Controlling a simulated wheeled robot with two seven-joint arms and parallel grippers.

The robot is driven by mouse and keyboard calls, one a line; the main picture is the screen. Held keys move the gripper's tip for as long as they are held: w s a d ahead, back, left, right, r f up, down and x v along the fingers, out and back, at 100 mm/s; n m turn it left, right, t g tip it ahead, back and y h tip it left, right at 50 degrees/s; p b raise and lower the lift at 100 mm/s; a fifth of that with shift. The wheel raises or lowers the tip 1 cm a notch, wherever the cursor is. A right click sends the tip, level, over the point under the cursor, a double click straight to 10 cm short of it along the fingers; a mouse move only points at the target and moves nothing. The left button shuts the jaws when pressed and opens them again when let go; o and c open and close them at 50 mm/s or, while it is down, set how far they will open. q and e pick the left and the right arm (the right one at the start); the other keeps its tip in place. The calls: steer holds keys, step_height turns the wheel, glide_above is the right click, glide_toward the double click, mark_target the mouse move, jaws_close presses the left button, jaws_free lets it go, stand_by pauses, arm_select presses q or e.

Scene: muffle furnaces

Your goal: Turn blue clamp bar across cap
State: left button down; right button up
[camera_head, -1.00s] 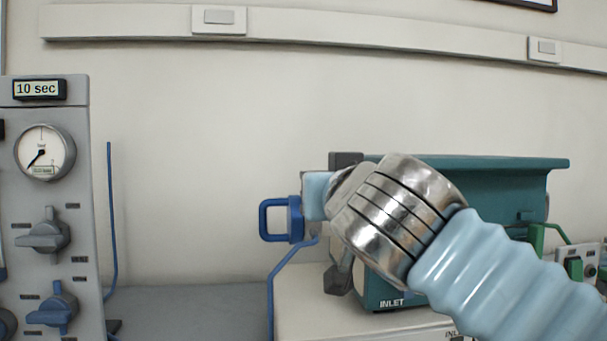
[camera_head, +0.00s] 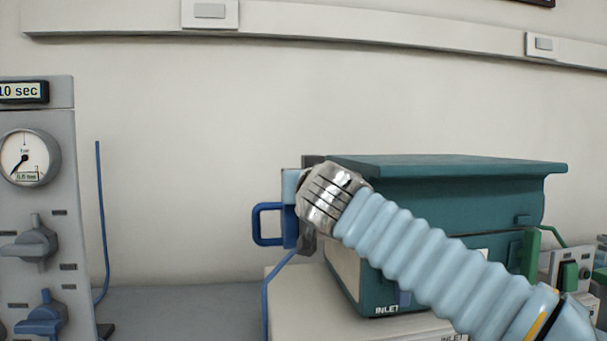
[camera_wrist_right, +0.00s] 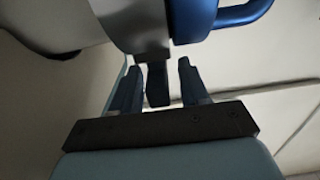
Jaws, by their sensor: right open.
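A blue looped bar (camera_head: 268,224), which looks like the clamp bar, stands at the left end of the teal furnace (camera_head: 450,190). It also shows in the right wrist view (camera_wrist_right: 240,14), at the top right. My right arm reaches in from the right across the furnace front and hides the bar's right side and the cap area. In the right wrist view my right gripper (camera_wrist_right: 159,85) is open, with a dark tab (camera_wrist_right: 157,86) between its fingers. A grey rounded part (camera_wrist_right: 140,22) lies just beyond the fingertips; I cannot tell whether it is the cap. My left gripper is out of view.
A grey control panel (camera_head: 50,250) with a gauge (camera_head: 27,158) and knobs stands at the left. A thin blue rod (camera_head: 100,220) rises beside it. A small switch box (camera_head: 568,270) is at the right.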

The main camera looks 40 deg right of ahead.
steer(key=shift+w+d, duration=0.1)
steer(key=shift+w, duration=0.1)
jaws_close()
steer(key=shift+n+t+y+p, duration=0.3)
steer(key=shift+n+t+y, duration=0.2)
steer(key=shift+n+y, duration=0.5)
jaws_free()
steer(key=shift+r, duration=0.15)
